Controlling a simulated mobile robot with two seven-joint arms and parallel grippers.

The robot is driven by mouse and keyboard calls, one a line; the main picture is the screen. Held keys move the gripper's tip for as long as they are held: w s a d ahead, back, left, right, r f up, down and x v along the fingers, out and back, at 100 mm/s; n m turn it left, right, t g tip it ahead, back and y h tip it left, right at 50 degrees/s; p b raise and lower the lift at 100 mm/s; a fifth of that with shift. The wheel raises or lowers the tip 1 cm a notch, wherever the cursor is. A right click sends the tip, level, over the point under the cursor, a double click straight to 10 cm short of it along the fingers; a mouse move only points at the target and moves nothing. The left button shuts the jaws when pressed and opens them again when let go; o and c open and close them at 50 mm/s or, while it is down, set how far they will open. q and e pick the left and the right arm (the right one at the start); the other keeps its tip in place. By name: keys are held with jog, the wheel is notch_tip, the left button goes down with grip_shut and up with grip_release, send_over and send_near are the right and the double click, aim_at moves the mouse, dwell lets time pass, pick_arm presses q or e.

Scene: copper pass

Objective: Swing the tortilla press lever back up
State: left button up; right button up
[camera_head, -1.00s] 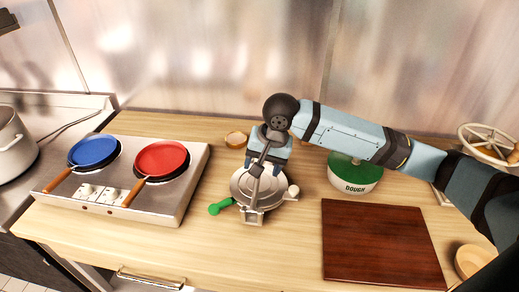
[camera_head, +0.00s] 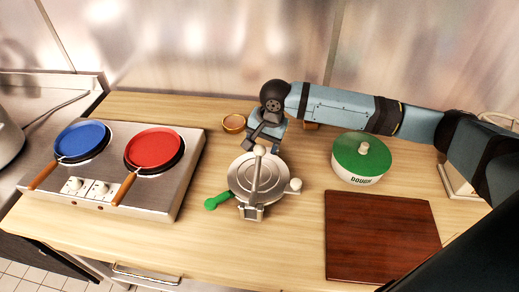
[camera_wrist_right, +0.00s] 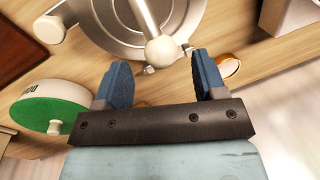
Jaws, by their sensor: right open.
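The metal tortilla press (camera_head: 238,183) stands on the wooden counter, with a round ringed plate. Its lever (camera_head: 256,178) runs from the front bracket toward the back and ends in a pale round knob (camera_head: 260,150). I cannot tell how far it is tilted. My right gripper (camera_head: 264,141) is open at the back of the press, just behind the knob. In the right wrist view, the knob (camera_wrist_right: 161,51) shows in line with the gap between the blue fingers (camera_wrist_right: 164,79), slightly beyond their tips. No contact is clear. My left gripper is not in view.
A green handle (camera_head: 217,201) lies at the press's left side. A two-burner stove (camera_head: 175,204) with blue and red pans is further left. A green-lidded dough pot (camera_head: 357,160) and a brown board (camera_head: 380,240) are right.

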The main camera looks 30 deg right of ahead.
aim_at(261, 147)
jog(key=shift+w+a+f, duration=0.15)
jog(key=shift+w+f, duration=0.05)
jog(key=shift+f, duration=0.9)
jog(key=shift+w+a+f, duration=0.1)
jog(key=shift+w+f, duration=0.05)
jog(key=shift+f, duration=0.95)
jog(key=shift+c, duration=0.2)
grip_shut()
jog(key=shift+r, duration=0.1)
